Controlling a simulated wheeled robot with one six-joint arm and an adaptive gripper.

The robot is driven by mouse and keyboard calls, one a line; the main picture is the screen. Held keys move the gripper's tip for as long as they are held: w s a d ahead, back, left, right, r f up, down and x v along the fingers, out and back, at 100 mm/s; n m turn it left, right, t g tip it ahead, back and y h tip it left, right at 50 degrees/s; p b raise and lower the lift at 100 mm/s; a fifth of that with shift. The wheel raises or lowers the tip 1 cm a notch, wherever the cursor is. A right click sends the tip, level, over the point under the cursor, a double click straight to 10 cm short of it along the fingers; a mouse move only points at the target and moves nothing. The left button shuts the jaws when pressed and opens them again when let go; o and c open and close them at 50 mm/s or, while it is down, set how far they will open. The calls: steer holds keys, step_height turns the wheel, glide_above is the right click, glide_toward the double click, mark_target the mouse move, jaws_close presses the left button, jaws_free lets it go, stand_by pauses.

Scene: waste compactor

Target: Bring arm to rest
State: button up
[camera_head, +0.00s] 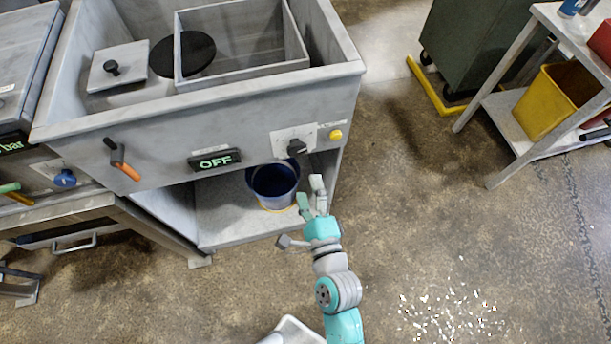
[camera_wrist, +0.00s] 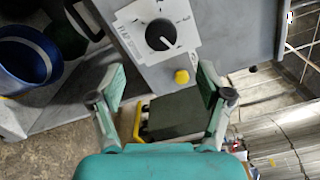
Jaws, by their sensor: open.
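My gripper (camera_head: 312,196) is open and empty in the head view, in front of the grey compactor's right end. Its fingers point toward the machine, below the black knob (camera_head: 297,147) and yellow button (camera_head: 336,134). In the wrist view, my gripper (camera_wrist: 162,90) has its two fingers spread wide with nothing between them. The knob (camera_wrist: 160,34) and yellow button (camera_wrist: 182,76) show beyond the fingers. My arm reaches up from the bottom of the head view.
The compactor (camera_head: 240,121) has an "OFF" display (camera_head: 214,159) and an orange-handled lever (camera_head: 121,159). A blue bucket (camera_head: 273,182) stands on its lower shelf. A metal cart (camera_head: 509,117) with a yellow bin (camera_head: 548,104) stands right. White scraps (camera_head: 450,315) litter the floor; the floor between is clear.

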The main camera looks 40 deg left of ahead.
steer(key=shift+s+d, duration=0.15)
steer(key=shift+d, duration=0.05)
stand_by(0.5)
steer(key=s+d+f+n+t+h, duration=0.2)
steer(key=s+d+h, duration=0.1)
steer(key=d, duration=0.8)
steer(key=s+d+f+n+t+h, duration=0.1)
steer(key=s+d+f+n+h, duration=0.2)
steer(key=d, duration=0.9)
steer(key=s+d+r+n+h, duration=0.3)
steer(key=s+d, duration=0.3)
steer(key=s, duration=0.2)
steer(key=s+d+r+n+h, duration=0.4)
steer(key=s+d+r, duration=0.1)
steer(key=s, duration=0.4)
steer(key=shift+d+n+h, duration=0.3)
steer(key=shift+d+h, duration=0.1)
steer(key=shift+d, duration=0.5)
steer(key=shift+r, duration=0.1)
